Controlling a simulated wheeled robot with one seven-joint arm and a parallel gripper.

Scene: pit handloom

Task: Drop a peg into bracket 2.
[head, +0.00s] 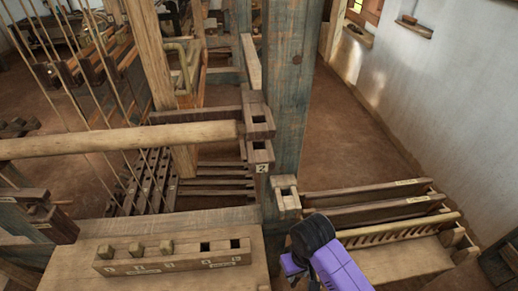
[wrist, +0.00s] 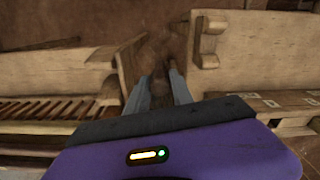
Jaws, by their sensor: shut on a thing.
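In the head view, bracket 2 (head: 260,151) is a small wooden block with a dark square opening and a pale "2" tag, beside the blue-grey post. My purple arm reaches in at the lower right of the rack; my fingertips are hidden there. In the wrist view, my gripper (wrist: 160,90) has its two grey fingers around something dark brown and blurred. It may be a peg; its shape is hard to tell. Bracket 2 is not clearly identifiable in that view.
The thick post (head: 290,90) stands just behind bracket 2. Similar brackets sit above it (head: 258,122) and below right (head: 286,188). A long round beam (head: 120,139) crosses on the left. A slatted wooden frame (head: 395,235) lies right of my arm. Open floor lies beyond.

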